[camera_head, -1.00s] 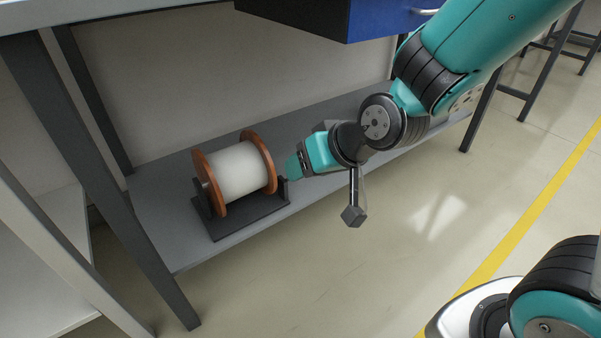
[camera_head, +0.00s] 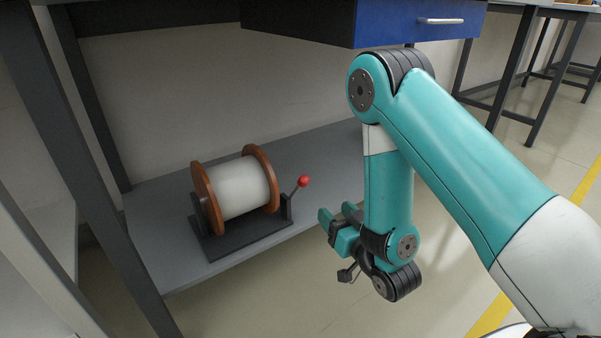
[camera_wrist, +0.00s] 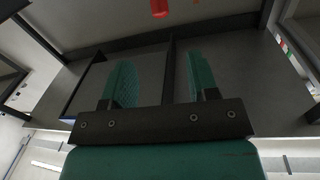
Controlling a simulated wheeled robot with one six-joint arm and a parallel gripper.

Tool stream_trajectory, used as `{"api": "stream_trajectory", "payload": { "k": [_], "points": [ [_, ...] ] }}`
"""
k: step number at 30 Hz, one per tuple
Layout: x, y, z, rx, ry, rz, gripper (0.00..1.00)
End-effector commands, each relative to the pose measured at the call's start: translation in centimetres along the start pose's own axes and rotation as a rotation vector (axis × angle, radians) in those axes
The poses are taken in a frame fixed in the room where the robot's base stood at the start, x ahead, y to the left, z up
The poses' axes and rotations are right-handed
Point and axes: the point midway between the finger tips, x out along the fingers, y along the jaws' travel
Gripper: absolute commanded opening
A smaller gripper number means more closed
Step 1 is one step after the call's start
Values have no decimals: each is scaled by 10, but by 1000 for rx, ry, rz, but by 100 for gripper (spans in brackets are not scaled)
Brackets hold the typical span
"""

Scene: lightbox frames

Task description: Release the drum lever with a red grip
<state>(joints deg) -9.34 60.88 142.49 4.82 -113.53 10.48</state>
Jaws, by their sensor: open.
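The drum (camera_head: 238,188) has a white core between two brown discs and sits in a black stand (camera_head: 250,236) on the grey lower shelf. A thin lever with a red ball grip (camera_head: 303,181) rises from the stand's right side, tilted to the right. My gripper (camera_head: 338,213) is open and empty, to the right of the lever and a little below the grip, apart from it. In the wrist view both green fingers of my gripper (camera_wrist: 156,85) are spread. A red piece, probably the grip (camera_wrist: 159,8), shows at that view's top edge, beyond the fingers.
The grey lower shelf (camera_head: 165,262) has bare room around the stand. A blue drawer (camera_head: 420,22) hangs above, at the upper right. Dark table legs (camera_head: 85,170) stand at the left. Open floor lies in front of the shelf.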

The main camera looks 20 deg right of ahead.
Motion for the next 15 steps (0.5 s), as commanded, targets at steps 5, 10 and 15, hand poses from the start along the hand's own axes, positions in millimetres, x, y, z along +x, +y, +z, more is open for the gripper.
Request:
{"api": "stream_trajectory", "payload": {
  "k": [5, 10, 15],
  "points": [
    [10, -1, -9, 0, -3, 0, 54],
    [17, -1, -8, 0, -3, 0, 54],
    [43, 0, 3, 0, 7, -2, 54]
  ]
}}
